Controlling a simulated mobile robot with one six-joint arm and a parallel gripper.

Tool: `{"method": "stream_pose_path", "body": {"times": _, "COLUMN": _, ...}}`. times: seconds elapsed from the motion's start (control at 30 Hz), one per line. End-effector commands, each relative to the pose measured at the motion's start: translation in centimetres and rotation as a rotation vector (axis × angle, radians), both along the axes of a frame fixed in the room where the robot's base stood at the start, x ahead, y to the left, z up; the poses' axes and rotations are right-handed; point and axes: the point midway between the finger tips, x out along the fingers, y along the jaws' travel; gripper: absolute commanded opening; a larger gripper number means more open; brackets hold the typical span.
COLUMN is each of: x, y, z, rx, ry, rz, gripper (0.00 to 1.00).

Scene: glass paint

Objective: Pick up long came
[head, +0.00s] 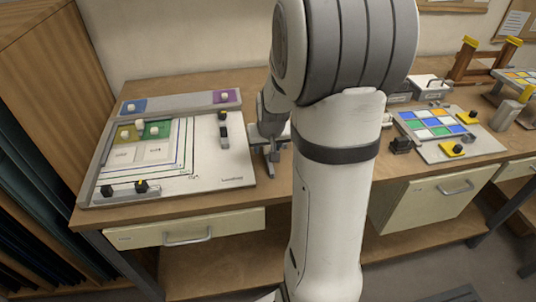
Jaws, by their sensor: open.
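My gripper (272,158) shows just left of my arm, pointing down over the wooden bench. It is open, with nothing visible in it, and my arm hides part of it. I cannot pick out the long came with certainty. A thin dark strip (101,158) runs along the left edge of the white layout board (228,170), left of and apart from my gripper.
The board also holds blue (133,106), purple (226,97) and green (157,129) pieces with white knobs. A panel of coloured glass squares (434,121) lies on the bench at right. My arm hides the bench's middle. A wooden cabinet (50,80) stands at left.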

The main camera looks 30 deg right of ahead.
Motion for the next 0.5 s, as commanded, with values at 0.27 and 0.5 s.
{"method": "stream_pose_path", "body": {"times": 0.27, "x": -0.01, "y": 0.05, "z": 0.02, "rx": 0.000, "ry": 0.000, "rz": 0.001, "gripper": 0.27}}
{"method": "stream_pose_path", "body": {"times": 0.5, "x": 0.00, "y": 0.07, "z": 0.03, "rx": 0.001, "ry": 0.001, "rz": 0.001, "gripper": 0.08}}
